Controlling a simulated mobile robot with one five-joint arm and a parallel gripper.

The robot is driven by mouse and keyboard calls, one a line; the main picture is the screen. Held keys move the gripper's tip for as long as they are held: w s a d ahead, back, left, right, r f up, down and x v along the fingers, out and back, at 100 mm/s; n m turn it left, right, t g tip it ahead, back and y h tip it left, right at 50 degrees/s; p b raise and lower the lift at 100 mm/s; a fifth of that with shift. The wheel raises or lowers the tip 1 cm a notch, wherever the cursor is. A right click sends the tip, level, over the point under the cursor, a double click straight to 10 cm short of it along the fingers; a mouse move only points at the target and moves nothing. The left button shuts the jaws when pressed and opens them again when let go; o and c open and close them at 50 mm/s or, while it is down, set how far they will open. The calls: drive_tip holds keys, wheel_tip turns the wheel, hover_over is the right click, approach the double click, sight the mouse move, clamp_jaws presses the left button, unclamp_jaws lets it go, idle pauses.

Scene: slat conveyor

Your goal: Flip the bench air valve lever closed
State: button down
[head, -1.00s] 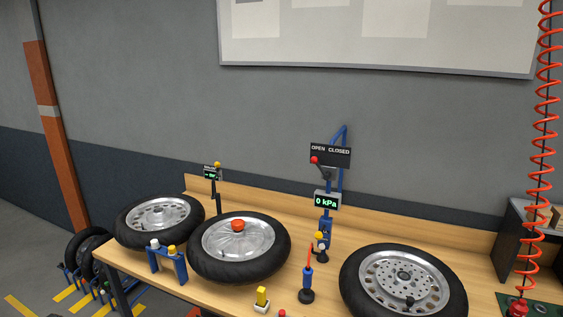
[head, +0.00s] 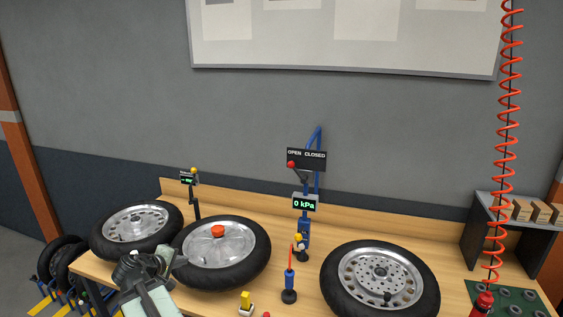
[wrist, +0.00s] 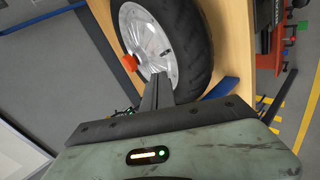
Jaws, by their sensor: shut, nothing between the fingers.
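The air valve lever (head: 299,171) has a red knob (head: 291,164) and stands below a black sign (head: 306,159) reading OPEN CLOSED. It tilts up and left, with the knob under the word OPEN. A display (head: 305,203) below it reads 0 kPa. My gripper (head: 184,262) is low at the left in the head view, by the middle tyre and well apart from the lever. In the wrist view my gripper (wrist: 162,78) shows its dark fingers shut and empty, in front of a tyre with a red cap. The lever does not show in the wrist view.
The middle wheel (head: 222,252) has a red cap. Another wheel (head: 137,230) lies left and a third (head: 380,279) lies right. A blue post tool (head: 289,285) and yellow-topped piece (head: 246,302) stand in front of the valve. A red coiled hose (head: 506,130) hangs at right.

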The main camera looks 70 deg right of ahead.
sight(297, 171)
drive_tip(key=s+d+r+n+g+h+p, duration=0.2)
drive_tip(key=s+d+r+n+h, duration=0.3)
drive_tip(key=s+d+r, duration=1.3)
drive_tip(key=d+r+h+p, duration=0.1)
drive_tip(key=d+r+h, duration=0.1)
drive_tip(key=d, duration=0.2)
drive_tip(key=shift+s+h+p, duration=0.25)
drive_tip(key=shift+h+p, duration=0.05)
drive_tip(key=shift+p, duration=0.1)
drive_tip(key=s+d+r+p, duration=0.2)
drive_tip(key=s+d, duration=0.2)
drive_tip(key=d, duration=0.6)
drive_tip(key=shift+s+d, duration=0.15)
drive_tip(key=shift+d, duration=0.2)
